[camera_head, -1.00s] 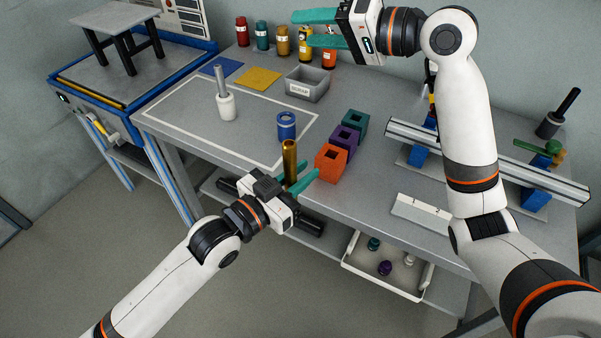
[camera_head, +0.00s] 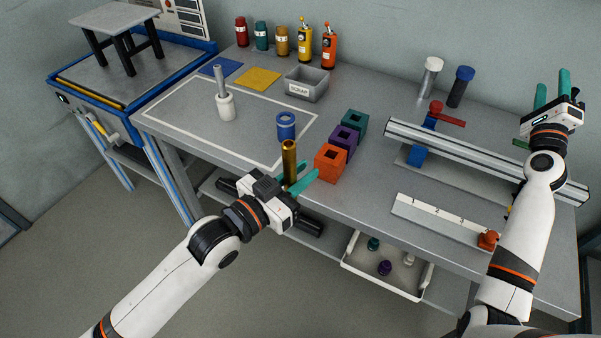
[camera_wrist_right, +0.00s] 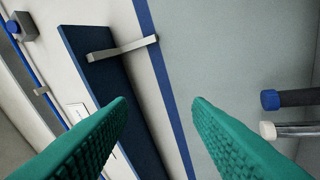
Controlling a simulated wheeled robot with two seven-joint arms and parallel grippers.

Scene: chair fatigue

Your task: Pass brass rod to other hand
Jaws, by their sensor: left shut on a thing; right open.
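The brass rod (camera_head: 289,158) stands upright in my left gripper (camera_head: 298,178), whose green fingers are shut on its lower part. They hold it near the front edge of the workbench, left of the orange block. The rod's lower end is hidden by the gripper. My right gripper (camera_head: 551,92) is open and empty over the far right of the bench, fingers pointing up and away. In the right wrist view its two green fingers (camera_wrist_right: 160,105) are spread apart with nothing between them. The rod is not in that view.
Orange (camera_head: 331,163), purple (camera_head: 343,139) and green (camera_head: 354,123) square blocks stand right of the rod. A blue ring-shaped part (camera_head: 287,126) is behind it. A metal rail (camera_head: 470,155) crosses the right side of the bench. A grey scrap bin (camera_head: 307,84) stands at the back.

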